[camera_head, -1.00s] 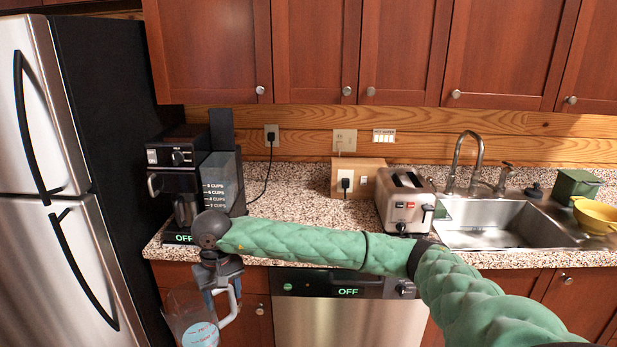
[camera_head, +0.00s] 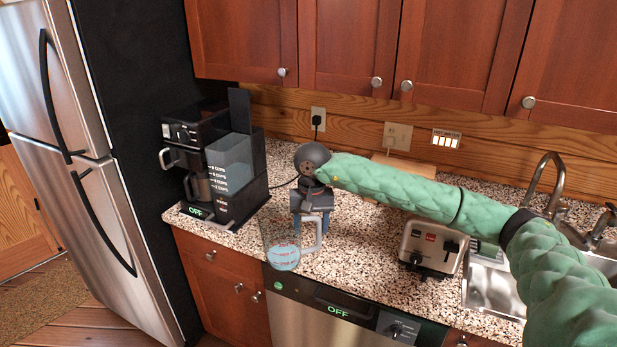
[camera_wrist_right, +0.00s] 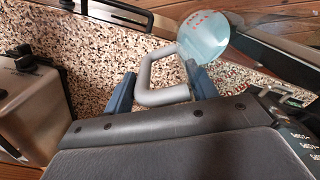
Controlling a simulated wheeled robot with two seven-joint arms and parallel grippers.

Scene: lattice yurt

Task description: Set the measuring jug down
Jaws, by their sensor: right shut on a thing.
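The measuring jug (camera_head: 284,256) is clear with a pale blue bottom and red markings, and has a grey handle. My right gripper (camera_head: 312,222) is shut on its handle from above. In the head view the jug appears over the front part of the speckled counter (camera_head: 350,262), beside the coffee maker. I cannot tell whether its base touches the counter. In the right wrist view the grey handle (camera_wrist_right: 163,97) lies between the two blue fingers, and the jug's pale blue part (camera_wrist_right: 222,42) shows beyond. My left gripper is not in view.
The black coffee maker (camera_head: 215,165) stands left of the jug. A toaster (camera_head: 433,245) and the sink (camera_head: 497,285) are to the right. The dishwasher (camera_head: 330,318) is below the counter edge. Bare counter lies between jug and toaster.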

